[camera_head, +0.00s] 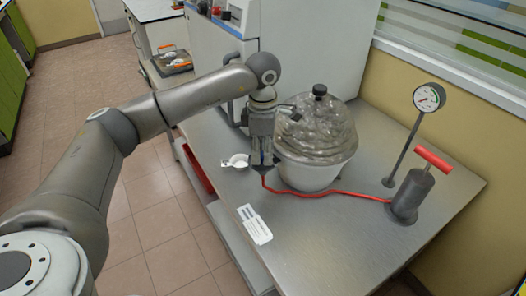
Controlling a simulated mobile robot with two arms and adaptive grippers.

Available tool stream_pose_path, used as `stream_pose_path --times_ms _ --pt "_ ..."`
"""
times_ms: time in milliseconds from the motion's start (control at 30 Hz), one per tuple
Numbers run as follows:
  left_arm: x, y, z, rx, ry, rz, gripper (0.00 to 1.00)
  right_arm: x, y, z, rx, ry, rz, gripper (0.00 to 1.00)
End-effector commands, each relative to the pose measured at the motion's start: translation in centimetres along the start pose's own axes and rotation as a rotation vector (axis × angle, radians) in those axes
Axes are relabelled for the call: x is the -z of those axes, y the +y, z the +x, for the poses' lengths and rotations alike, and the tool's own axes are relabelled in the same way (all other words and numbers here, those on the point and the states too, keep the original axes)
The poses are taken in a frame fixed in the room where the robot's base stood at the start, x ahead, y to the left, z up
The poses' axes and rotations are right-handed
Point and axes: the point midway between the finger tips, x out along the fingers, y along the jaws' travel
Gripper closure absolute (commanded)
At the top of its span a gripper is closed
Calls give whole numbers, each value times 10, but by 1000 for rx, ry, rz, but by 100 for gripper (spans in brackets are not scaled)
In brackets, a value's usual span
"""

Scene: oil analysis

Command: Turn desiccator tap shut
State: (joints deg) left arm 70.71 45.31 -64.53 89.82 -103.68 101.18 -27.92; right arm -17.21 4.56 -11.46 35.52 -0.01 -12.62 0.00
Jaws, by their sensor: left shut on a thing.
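The desiccator (315,175) stands on the steel bench, with a white lower bowl, a clear domed lid (325,128) and a black knob on top. My left gripper (263,168) points down at the desiccator's left side and is shut. The tap itself is hidden behind or between the fingers; from its place there it appears to be what they hold. A red hose (340,192) runs from just below the fingertips, along the front of the bowl, to the hand pump (410,198). My right gripper is out of view.
A gauge (429,97) on a post stands behind the red-handled pump. A large grey-white instrument (320,45) stands behind.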

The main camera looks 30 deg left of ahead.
Motion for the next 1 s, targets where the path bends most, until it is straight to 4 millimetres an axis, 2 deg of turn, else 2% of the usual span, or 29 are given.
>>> stream_pose_path --times_ms 200,233,400,1000 --pt "0 2 -2 -5 -1 -3 99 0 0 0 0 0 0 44" --pt "0 2 -2 -5 -1 -3 74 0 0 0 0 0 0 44" --pt "0 1 -2 -4 -1 -3 52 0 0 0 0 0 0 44" --pt "0 0 -2 -1 -1 -36 51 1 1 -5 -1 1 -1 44"
